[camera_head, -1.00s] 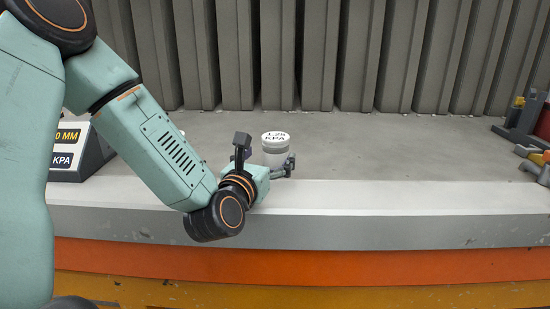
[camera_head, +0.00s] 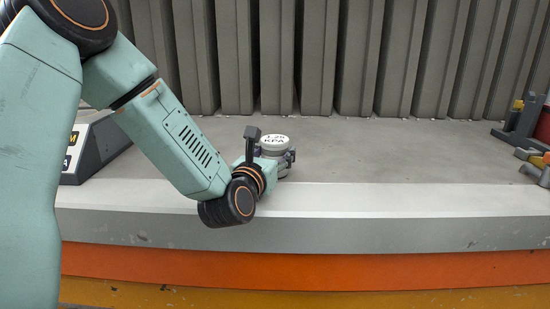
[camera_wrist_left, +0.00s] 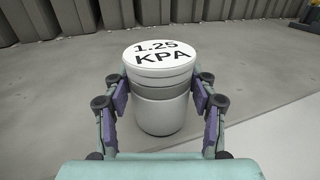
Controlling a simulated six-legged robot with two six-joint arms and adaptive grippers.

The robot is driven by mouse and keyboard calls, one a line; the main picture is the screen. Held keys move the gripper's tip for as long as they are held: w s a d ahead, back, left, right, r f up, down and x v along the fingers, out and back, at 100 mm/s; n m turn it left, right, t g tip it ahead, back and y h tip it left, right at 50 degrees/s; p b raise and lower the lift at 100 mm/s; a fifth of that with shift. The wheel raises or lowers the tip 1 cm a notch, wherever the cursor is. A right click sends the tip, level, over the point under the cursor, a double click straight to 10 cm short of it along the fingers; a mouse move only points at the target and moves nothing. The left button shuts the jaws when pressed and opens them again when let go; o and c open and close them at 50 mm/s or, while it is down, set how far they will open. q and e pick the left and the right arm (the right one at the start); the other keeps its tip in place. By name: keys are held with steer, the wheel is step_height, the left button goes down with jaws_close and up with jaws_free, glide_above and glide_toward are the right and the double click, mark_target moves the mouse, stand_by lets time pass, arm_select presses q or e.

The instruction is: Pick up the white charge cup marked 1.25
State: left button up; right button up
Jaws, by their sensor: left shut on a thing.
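The white charge cup (camera_head: 275,148) stands upright on the grey ledge in the head view, partly hidden by my left gripper. In the left wrist view the cup (camera_wrist_left: 160,108) shows its round lid marked 1.25 KPA and a grey band below it. My left gripper (camera_wrist_left: 160,95) is shut on the cup, with one purple-padded finger on each side of it. In the head view my left gripper (camera_head: 275,160) reaches the cup from the front left. The cup's base appears to rest on the ledge. My right gripper is not in view.
The ledge (camera_head: 400,160) is clear to the right of the cup. A dark sign box (camera_head: 98,150) stands at the left, partly behind my arm. Tools or fittings (camera_head: 535,140) lie at the far right. A ribbed grey wall (camera_head: 350,60) closes off the back.

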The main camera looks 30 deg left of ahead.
arm_select(q)
steer(key=shift+r, duration=0.1)
steer(key=c, duration=0.8)
